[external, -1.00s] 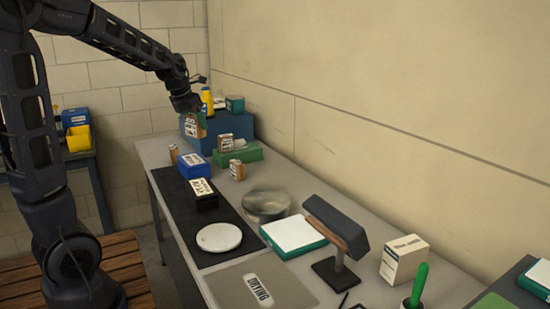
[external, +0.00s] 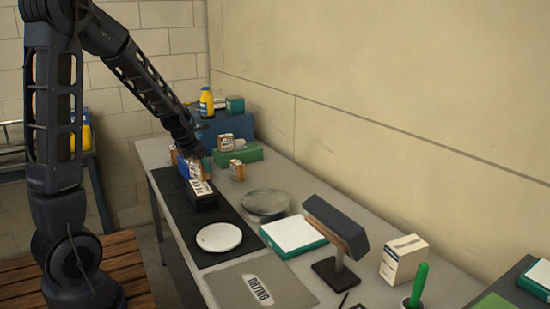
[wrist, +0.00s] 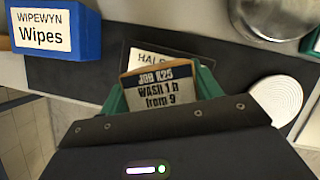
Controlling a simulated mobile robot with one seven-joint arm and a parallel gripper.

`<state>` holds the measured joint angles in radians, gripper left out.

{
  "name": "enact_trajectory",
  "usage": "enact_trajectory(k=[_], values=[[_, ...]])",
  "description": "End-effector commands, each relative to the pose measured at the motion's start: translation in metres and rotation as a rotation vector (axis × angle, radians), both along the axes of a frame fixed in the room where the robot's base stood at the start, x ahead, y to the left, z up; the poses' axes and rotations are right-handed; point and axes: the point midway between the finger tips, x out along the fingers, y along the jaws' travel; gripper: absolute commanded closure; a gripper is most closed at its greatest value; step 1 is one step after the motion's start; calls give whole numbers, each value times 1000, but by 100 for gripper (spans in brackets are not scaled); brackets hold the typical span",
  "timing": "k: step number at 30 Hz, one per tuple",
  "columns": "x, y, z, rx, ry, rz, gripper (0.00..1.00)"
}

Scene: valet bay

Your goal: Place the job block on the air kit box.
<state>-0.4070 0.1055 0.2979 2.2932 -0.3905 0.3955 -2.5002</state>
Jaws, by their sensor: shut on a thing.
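The job block (wrist: 158,90), tan with a label reading "JOB K25 WASH 1 h from 9", is held between the green fingers of my gripper (wrist: 161,85) in the wrist view. In the external view my gripper (external: 193,160) is low over the bench, by the far end of the black box. This black box (external: 204,203) has a white label beginning "HAL" (wrist: 150,58) in the wrist view; the rest is hidden behind the block. It looks like the air kit box and lies on the dark mat. I cannot tell whether the block touches it.
A blue Wipewyn Wipes box (wrist: 88,35) stands close to the black box. A white disc (external: 219,237) lies on the mat (external: 232,258), with a round metal tin (external: 266,203) to its right. Small cartons (external: 237,171) and a green box (external: 240,154) stand farther back.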

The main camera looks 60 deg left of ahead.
Motion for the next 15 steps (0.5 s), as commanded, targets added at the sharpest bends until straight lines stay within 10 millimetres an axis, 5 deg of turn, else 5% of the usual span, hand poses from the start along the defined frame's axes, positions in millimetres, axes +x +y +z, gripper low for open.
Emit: enact_trajectory(k=[6, 15], values=[[-1, 1, -28, -3, 2, 4, 62], [0, 0, -33, -1, 2, 1, 62]])
